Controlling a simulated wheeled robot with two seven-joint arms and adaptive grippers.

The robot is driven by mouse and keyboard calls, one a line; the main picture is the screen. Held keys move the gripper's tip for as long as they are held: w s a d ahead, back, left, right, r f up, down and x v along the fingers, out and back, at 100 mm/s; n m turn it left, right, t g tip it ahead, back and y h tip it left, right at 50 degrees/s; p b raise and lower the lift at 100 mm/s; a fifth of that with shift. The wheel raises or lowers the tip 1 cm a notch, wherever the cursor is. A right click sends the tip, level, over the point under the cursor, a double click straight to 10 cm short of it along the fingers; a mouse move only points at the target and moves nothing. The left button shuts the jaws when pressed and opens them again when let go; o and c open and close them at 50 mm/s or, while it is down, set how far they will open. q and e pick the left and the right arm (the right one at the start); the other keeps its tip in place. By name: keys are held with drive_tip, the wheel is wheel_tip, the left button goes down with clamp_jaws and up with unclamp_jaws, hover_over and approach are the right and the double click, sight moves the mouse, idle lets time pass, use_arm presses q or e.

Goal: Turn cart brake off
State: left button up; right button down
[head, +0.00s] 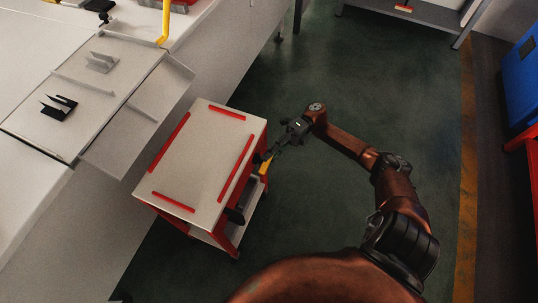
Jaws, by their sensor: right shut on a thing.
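The cart (196,160) has a light grey top with red strips near its edges and a red frame with a lower shelf. It stands on the dark green floor left of my right arm. A yellow brake lever (265,165) shows at the cart's right side. My right gripper (268,157) is at the lever's upper end, shut on it. The fingers partly hide the lever, and its lower end is hard to make out. My left gripper is not in view.
A light bench with a metal plate (130,110) and a yellow post (165,22) stands close to the cart's left. A grey rack (400,14) is at the top right. A blue container (521,78) is at the right edge. Open floor lies right of the cart.

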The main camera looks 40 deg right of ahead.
drive_tip(key=c, duration=1.9)
unclamp_jaws()
drive_tip(key=shift+c, duration=0.2)
drive_tip(key=d, duration=1.2)
drive_tip(key=shift+f, duration=0.15)
